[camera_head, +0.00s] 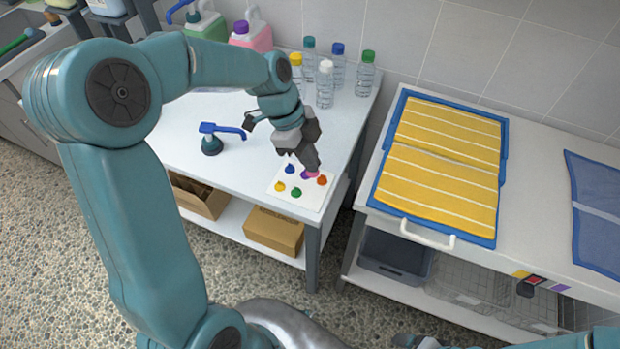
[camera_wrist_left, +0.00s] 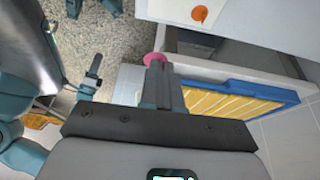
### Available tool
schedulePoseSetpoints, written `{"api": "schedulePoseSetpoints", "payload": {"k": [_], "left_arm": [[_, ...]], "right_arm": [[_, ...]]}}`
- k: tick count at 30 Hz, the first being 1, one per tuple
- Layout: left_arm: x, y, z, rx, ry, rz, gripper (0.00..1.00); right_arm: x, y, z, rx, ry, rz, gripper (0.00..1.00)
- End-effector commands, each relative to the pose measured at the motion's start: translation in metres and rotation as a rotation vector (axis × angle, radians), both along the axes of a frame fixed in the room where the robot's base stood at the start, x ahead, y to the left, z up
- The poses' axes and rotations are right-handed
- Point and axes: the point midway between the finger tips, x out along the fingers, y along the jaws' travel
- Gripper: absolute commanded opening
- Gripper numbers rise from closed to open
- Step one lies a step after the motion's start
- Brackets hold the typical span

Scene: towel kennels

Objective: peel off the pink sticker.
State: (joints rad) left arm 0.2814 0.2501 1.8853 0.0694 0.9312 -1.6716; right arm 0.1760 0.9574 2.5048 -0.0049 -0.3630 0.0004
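A white sheet (camera_head: 287,204) with several coloured stickers lies near the front right corner of the white table. My left gripper (camera_head: 312,168) points down over the sheet's right part. Its fingers are together, and the round pink sticker (camera_head: 312,175) is at their tips. In the left wrist view the pink sticker (camera_wrist_left: 154,58) sticks out between the closed fingertips, apart from the sheet's visible corner. Orange (camera_head: 322,181), purple (camera_head: 304,175), blue (camera_head: 290,169), green (camera_head: 296,193) and yellow (camera_head: 279,187) stickers are on the sheet.
Across a narrow gap to the right, a second counter holds yellow striped towels (camera_head: 445,150) in a blue frame. Cardboard boxes (camera_head: 274,231) sit on the lower shelf.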

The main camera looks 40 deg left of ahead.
Motion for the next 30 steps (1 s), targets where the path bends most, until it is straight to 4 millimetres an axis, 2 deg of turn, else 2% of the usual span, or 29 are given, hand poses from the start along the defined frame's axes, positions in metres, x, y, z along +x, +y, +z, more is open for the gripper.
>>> {"api": "schedulePoseSetpoints", "payload": {"k": [1, 3, 9, 30], "left_arm": [[0.001, 0.0, 0.016, 0.002, -0.007, -0.001, 0.0], [0.001, 0.0, 0.033, 0.001, -0.006, -0.001, 0.0], [0.001, 0.0, 0.067, -0.001, -0.002, 0.001, 0.0], [0.0, 0.0, 0.116, 0.0, 0.0, 0.0, 0.0]], "right_arm": [[0.0, 0.0, 0.0, 0.0, 0.0, 0.0, 0.83], [0.0, 0.0, 0.001, 0.0, 0.0, 0.0, 0.83], [0.0, 0.0, 0.002, 0.0, 0.0, 0.0, 0.83], [0.0, 0.0, 0.032, 0.0, 0.0, 0.0, 0.83]]}}
